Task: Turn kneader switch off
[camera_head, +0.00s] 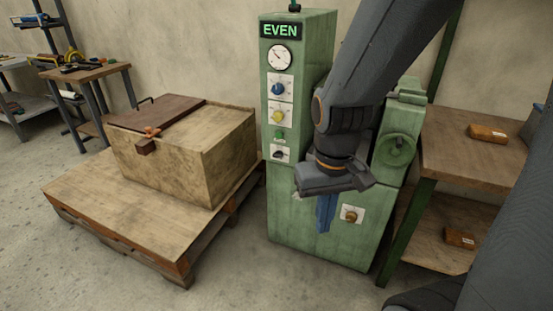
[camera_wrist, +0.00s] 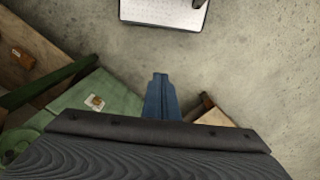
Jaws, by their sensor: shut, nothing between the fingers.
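The green machine (camera_head: 298,221) stands in the middle of the head view. Its upper column has an EVEN display (camera_head: 280,30), a round gauge (camera_head: 280,57), a blue knob (camera_head: 278,88), a yellow knob (camera_head: 279,116), a small green part (camera_head: 279,136) and a dark switch (camera_head: 280,154). An orange-brown knob (camera_head: 351,215) on a white plate sits on the lower front, also in the wrist view (camera_wrist: 95,102). I cannot read which one is the kneader switch. My gripper (camera_head: 325,226) is shut and empty, pointing down in front of the lower front, left of the orange-brown knob. Its blue fingers show in the wrist view (camera_wrist: 160,77).
A wooden crate (camera_head: 160,161) with a dark lid stands on a pallet (camera_head: 103,225) at left. A shelf (camera_head: 460,160) with small brown blocks (camera_head: 487,134) stands right of the machine. My arm hides part of the machine. Bare floor lies in front.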

